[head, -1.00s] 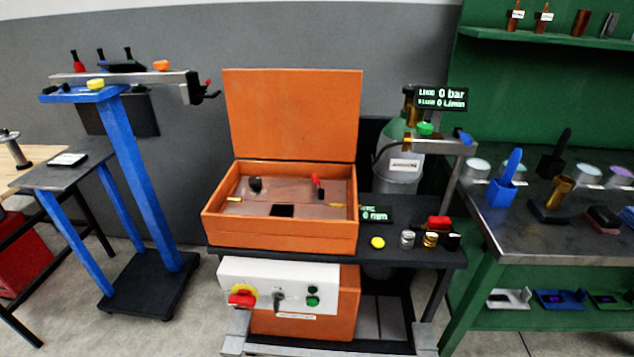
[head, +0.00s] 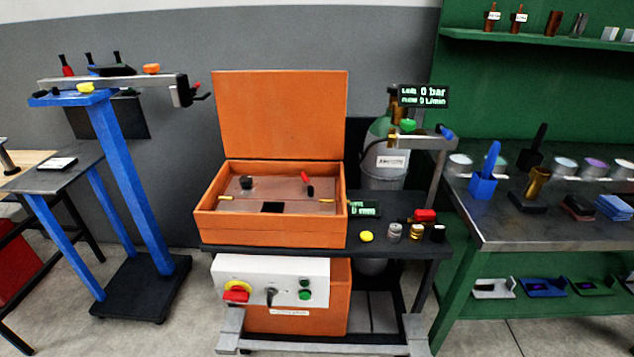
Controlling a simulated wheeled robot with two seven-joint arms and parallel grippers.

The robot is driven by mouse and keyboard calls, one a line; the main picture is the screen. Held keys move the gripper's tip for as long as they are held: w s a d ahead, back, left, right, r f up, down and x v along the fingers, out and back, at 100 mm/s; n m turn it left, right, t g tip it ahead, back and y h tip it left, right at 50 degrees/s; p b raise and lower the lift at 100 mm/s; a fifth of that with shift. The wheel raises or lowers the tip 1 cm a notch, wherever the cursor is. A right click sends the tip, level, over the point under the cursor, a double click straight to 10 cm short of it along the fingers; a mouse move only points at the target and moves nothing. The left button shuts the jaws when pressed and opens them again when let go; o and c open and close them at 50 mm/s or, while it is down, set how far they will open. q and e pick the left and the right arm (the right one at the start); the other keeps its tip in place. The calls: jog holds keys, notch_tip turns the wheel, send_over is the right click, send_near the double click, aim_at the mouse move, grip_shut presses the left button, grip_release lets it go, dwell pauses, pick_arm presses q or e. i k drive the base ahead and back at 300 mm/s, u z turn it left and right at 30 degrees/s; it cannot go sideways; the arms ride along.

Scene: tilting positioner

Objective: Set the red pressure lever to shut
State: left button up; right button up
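A small red lever (head: 307,181) stands tilted on the inner panel of an open orange box (head: 270,236), toward its right back. Other red handles are in view, and I cannot tell by any label which is the pressure lever. One is a thin red handle (head: 67,66) on the blue stand at the left. Another is a small red piece (head: 197,86) at the right end of that stand's bar. Neither of my grippers is in view, and nothing touches the levers.
A red and yellow switch (head: 237,291) sits on the white front panel (head: 318,275). A steel-topped bench (head: 510,226) is at right. The floor (head: 195,325) between stand and cart is clear.

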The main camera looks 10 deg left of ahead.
aim_at(304, 176)
jog(key=z, duration=0.5)
jog(key=k, duration=1.2)
jog(key=z, duration=1)
jog(key=i, duration=1.75)
jog(key=u, duration=0.9)
jog(key=i, duration=0.75)
jog(key=u, duration=0.65)
